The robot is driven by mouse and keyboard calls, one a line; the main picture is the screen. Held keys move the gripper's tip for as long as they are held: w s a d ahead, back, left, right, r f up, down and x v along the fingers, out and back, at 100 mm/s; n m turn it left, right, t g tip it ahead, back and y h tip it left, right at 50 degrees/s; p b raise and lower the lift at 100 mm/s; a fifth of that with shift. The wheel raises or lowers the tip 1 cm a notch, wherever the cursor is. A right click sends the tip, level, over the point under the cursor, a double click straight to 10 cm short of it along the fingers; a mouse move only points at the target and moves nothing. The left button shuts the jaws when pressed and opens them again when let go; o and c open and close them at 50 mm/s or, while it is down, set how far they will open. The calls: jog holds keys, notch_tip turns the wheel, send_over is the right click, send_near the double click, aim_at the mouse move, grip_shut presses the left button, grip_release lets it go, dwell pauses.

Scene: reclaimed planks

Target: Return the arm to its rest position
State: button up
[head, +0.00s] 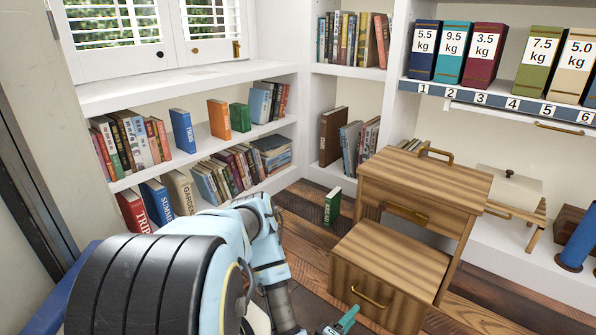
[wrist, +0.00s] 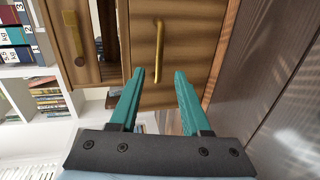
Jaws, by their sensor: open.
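My gripper (head: 342,322) shows at the bottom of the head view, low in front of the wooden drawer unit. In the wrist view its two teal fingers (wrist: 160,100) are spread apart with nothing between them. The brass handle (wrist: 158,55) of a drawer front lies ahead of the fingers, and the gap between them and it is hard to judge. The same handle (head: 369,297) shows in the head view on the lower drawer (head: 385,268), which stands pulled out from the unit (head: 430,180). My arm reaches across the lower middle of the head view.
A green book (head: 332,206) stands on the plank floor left of the unit. Shelves of books line the left and back walls. Weight-labelled binders (head: 483,52) stand on a numbered shelf at the upper right. A blue cylinder (head: 578,240) is at the right edge.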

jog(key=w+a+r+m+g+y, duration=0.1)
jog(key=w+a+r+m+g, duration=0.1)
jog(key=w+r+m, duration=0.3)
jog(key=w+a+r+m+g+y, duration=0.1)
jog(key=w+a+r+m+g, duration=0.1)
jog(key=w, duration=0.6)
jog(key=w+a+r+m+g+y, duration=0.25)
jog(key=a+r+y, duration=0.35)
jog(key=a+r, duration=0.7)
jog(key=s+a+r+g+y, duration=0.1)
jog(key=s+a+r, duration=0.3)
jog(key=s+r, duration=0.45)
jog(key=s+a+r+g+y, duration=0.1)
jog(key=s+a+r+g, duration=0.3)
jog(key=r, duration=0.7)
notch_tip(320, 180, up, 37)
jog(key=s+t+p, duration=0.1)
jog(key=t+p, duration=0.1)
jog(key=p, duration=3.5)
jog(key=shift+s+d, duration=0.15)
jog(key=shift+d, duration=0.15)
